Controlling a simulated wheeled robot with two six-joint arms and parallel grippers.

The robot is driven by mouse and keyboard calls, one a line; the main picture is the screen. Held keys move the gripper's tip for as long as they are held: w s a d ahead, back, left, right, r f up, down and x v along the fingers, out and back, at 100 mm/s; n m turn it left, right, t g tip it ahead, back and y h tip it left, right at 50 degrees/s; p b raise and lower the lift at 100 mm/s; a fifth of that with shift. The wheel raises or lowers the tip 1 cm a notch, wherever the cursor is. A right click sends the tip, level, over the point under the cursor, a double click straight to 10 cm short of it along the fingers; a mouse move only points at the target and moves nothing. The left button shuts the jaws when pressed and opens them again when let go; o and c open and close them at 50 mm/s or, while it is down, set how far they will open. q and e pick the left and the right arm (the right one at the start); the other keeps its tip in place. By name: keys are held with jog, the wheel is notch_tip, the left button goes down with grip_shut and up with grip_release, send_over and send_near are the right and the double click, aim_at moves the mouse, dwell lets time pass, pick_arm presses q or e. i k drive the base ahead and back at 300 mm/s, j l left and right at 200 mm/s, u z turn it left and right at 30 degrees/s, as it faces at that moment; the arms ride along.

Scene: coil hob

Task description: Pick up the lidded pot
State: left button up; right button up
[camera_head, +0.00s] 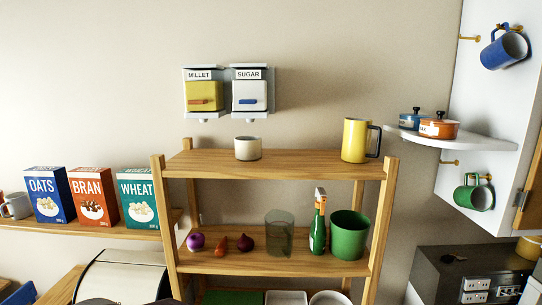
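Two small lidded pots stand side by side on a white corner shelf (489,143) at the upper right. One is a blue pot (408,122) with a dark knob on its lid. The other is an orange pot (439,130), also with a dark lid knob, with small lettering on its side that I cannot read fully. I cannot tell which of them the task names. Neither of my grippers shows in this view.
A wooden rack holds a white cup (248,148) and yellow mug (355,140) on top, with vegetables, a glass, a bottle (318,224) and a green container (349,235) below. Cereal boxes (92,196) stand left. Mugs hang from pegs on the right wall. A dark unit (438,272) stands lower right.

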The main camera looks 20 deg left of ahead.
aim_at(247, 147)
jog(key=j+u, duration=0.2)
jog(key=j, duration=0.3)
jog(key=i+j+u, duration=0.2)
jog(key=j, duration=0.25)
jog(key=j+u, duration=0.25)
jog(key=j, duration=0.3)
